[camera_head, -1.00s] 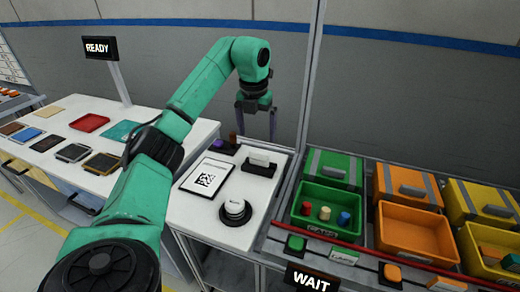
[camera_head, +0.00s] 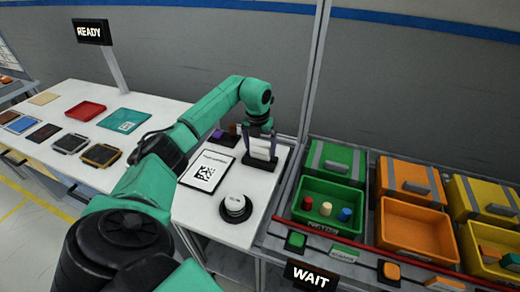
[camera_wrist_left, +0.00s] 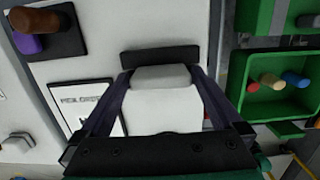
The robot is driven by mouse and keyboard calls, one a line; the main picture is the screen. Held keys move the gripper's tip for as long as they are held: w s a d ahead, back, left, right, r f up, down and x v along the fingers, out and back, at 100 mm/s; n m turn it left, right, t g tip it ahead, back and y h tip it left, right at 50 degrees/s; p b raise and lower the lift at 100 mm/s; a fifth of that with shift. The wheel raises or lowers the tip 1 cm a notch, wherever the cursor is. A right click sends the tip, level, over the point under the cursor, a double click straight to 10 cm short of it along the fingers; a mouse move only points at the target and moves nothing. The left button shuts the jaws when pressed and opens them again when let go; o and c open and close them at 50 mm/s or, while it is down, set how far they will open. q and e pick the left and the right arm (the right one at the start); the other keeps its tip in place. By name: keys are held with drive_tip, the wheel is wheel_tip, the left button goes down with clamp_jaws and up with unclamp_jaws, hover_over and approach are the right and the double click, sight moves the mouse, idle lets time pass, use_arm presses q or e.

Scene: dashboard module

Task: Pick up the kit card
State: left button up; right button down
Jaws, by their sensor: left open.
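The kit card (camera_head: 262,147) is a pale upright piece standing in a black holder (camera_head: 285,154) on the white worktop. In the left wrist view the pale card (camera_wrist_left: 160,105) shows between the fingers, with a grey top edge. My left gripper (camera_head: 260,154) is open, pointing down, with one finger on each side of the card. A gap shows beside the card, but I cannot tell whether either finger touches it. My right gripper is out of view.
A printed sheet with a square code (camera_head: 208,170) and a white round button (camera_head: 235,205) lie in front of the holder. A purple item (camera_head: 218,135) is left of it. Green (camera_head: 335,190) and orange (camera_head: 412,230) bins stand to the right.

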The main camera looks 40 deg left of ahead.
use_arm(q)
drive_tip(key=shift+f, duration=0.25)
drive_tip(key=c, duration=1)
